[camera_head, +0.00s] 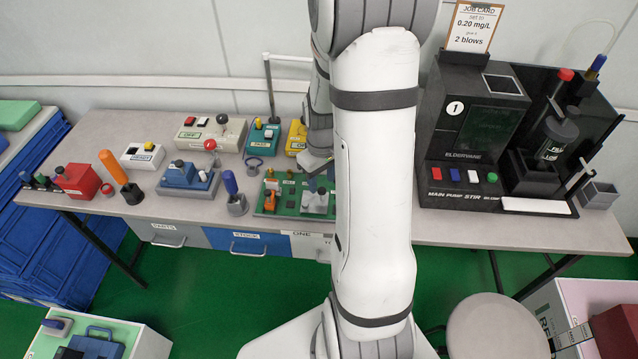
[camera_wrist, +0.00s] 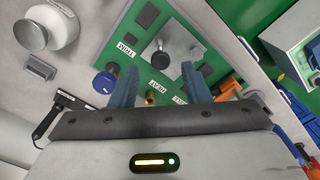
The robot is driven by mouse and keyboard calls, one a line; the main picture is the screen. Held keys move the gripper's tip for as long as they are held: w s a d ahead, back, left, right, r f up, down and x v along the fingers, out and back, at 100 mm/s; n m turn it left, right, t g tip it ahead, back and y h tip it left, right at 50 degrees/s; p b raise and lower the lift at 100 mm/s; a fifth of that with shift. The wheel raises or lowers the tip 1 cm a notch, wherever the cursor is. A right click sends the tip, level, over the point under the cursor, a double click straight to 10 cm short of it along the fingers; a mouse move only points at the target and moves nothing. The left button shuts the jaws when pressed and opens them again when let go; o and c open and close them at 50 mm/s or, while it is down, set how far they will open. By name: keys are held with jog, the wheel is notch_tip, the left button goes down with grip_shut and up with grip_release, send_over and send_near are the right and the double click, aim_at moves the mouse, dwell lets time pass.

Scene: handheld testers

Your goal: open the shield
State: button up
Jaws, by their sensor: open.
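A green circuit board (camera_head: 268,207) lies on the bench, partly behind my arm. On it is a grey metal cover, seemingly the shield (camera_head: 313,204), with a dark knob on top. In the wrist view the shield (camera_wrist: 181,42) is a silvery plate with the dark round knob (camera_wrist: 157,60) standing from it. My gripper (camera_wrist: 159,68) is open and empty. Its two blue-grey fingers appear on either side of the knob in that view, apart from it; the height gap cannot be told. Both fingertips are over the board. The shield looks closed.
Small dark parts, a blue knob (camera_wrist: 104,82) and a brass post (camera_wrist: 150,97) are on the board near the fingers. A grey holder with a blue-handled tool (camera_head: 236,204) stands left of the board. Several coloured testers stand behind. A black machine (camera_head: 480,130) is at the right.

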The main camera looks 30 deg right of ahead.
aim_at(315, 198)
jog(key=shift+f, duration=1.2)
grip_shut()
